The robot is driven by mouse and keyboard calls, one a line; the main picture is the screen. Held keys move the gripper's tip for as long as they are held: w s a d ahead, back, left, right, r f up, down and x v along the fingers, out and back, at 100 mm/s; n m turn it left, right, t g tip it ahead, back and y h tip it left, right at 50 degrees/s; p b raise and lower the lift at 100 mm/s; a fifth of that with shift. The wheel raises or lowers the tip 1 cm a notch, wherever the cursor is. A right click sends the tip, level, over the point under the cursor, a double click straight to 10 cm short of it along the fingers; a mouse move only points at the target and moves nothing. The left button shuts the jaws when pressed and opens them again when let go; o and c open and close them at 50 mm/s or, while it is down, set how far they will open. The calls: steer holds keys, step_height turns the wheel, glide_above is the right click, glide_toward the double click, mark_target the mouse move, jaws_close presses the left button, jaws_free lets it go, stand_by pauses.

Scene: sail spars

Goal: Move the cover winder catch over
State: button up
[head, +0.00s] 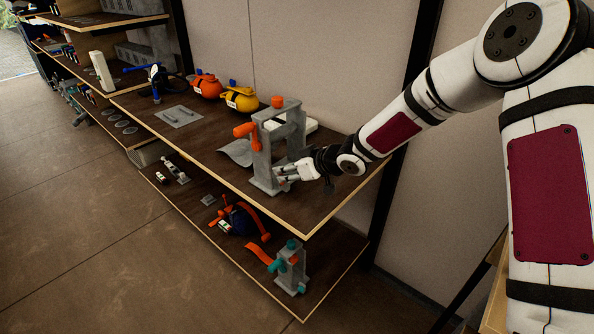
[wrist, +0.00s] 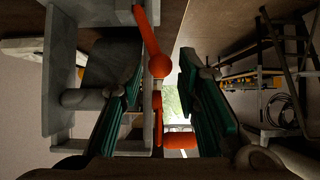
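The cover winder (head: 262,155) is a grey upright frame on the top shelf, with an orange crank (head: 246,129) at its left and an orange knob (head: 277,101) on top. In the wrist view its grey frame (wrist: 60,75) fills the left side. An orange arm with a ball (wrist: 159,66) shows between the fingers there. I cannot tell which part is the catch. My gripper (head: 283,174) is low at the winder's right upright, close to it. In the wrist view my gripper (wrist: 168,78) is open, its green-padded fingers apart, with no grip on the orange part visible.
A grey cloth-like sheet (head: 236,152) lies left of the winder. Red (head: 206,85) and yellow (head: 240,97) rounded items stand behind. A lower shelf holds another grey winder-like device (head: 290,268). The top shelf's front right is clear; a dark post rises behind.

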steer(key=shift+b+x, duration=0.3)
steer(key=shift+x, duration=0.55)
steer(key=shift+f, duration=0.1)
steer(key=shift+c, duration=1.1)
steer(key=c, duration=0.4)
steer(key=shift+s+d+f+p, duration=0.35)
steer(key=shift+s+d+f, duration=0.2)
steer(key=shift+s+d, duration=0.3)
steer(key=shift+d+f, duration=0.1)
